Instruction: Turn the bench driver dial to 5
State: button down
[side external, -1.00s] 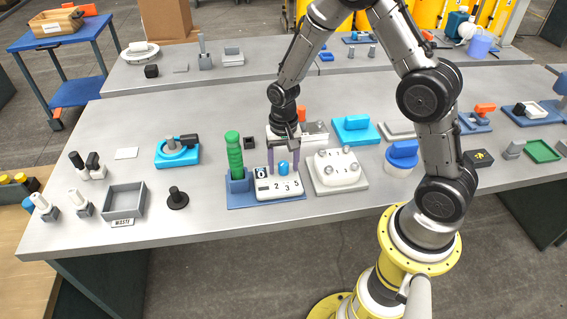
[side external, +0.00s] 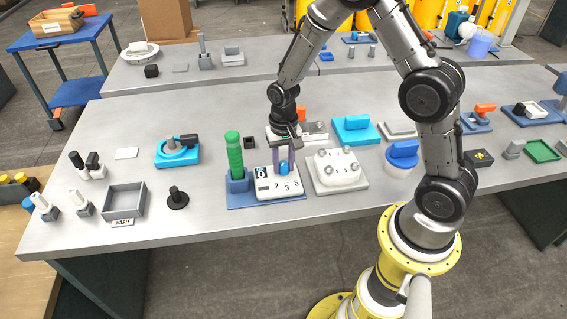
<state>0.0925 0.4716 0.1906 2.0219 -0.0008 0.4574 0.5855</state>
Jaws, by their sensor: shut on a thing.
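The bench driver stands on a blue base (side external: 237,201) near the front of the bench. It has a green ribbed handle (side external: 234,152) standing upright at the left and a white dial unit (side external: 266,190) marked with several digits. A small blue dial knob (side external: 284,169) sits on the white unit. My gripper (side external: 284,164) points down over the unit, with its purple fingers closed on the blue knob. The fingers cover part of the knob, and its exact pointer setting is too small to read.
A white box with grey knobs (side external: 338,170) stands close to the right of the driver. A black knob on a round foot (side external: 177,197) and a grey waste bin (side external: 125,201) lie to the left. A blue disc fixture (side external: 177,152) is behind left. Bench between is clear.

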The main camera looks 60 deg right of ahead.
aim_at(283, 163)
jog(key=n, duration=0.8)
jog(key=shift+n, duration=0.4)
jog(key=n, duration=0.4)
jog(key=shift+n, duration=1.9)
jog(key=c, duration=0.5)
grip_release()
jog(key=shift+c, duration=0.2)
notch_tip(283, 163, up, 14)
